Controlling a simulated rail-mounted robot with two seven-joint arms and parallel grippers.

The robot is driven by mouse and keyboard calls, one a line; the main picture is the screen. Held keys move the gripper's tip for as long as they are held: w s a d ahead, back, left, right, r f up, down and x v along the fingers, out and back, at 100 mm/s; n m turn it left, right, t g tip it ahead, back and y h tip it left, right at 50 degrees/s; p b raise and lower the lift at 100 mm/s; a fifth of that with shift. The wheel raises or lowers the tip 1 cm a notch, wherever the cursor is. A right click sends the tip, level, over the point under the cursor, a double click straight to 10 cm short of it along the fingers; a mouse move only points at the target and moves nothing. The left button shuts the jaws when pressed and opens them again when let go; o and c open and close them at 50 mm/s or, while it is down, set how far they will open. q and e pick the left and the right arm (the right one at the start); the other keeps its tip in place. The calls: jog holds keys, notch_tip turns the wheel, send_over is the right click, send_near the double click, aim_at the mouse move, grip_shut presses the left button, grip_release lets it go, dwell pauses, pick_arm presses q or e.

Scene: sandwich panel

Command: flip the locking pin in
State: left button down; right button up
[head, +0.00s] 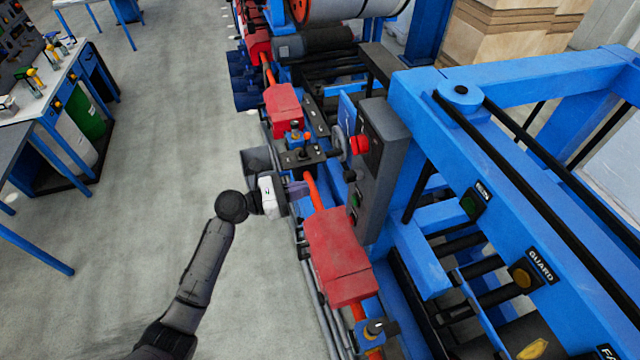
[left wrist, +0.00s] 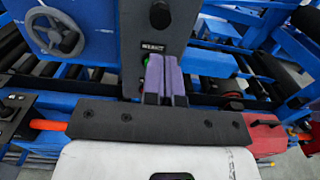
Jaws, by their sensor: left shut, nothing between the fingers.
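My left gripper (head: 298,188) reaches in from the left beside the machine, in front of the grey control box (head: 385,150). In the left wrist view its two purple fingers (left wrist: 166,80) are together, with nothing between them. They point at the box face, below a black knob (left wrist: 160,14) and a small label; part of a green button shows beside them. I cannot clearly make out a locking pin. My right gripper is not in view.
A red stop button (head: 360,145) juts from the box. A blue guard frame (head: 520,190) stands at right. The floor at left is clear up to a workbench (head: 50,90).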

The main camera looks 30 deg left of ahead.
pick_arm(q)
jog(key=shift+b+v, duration=0.45)
jog(key=shift+v, duration=2.05)
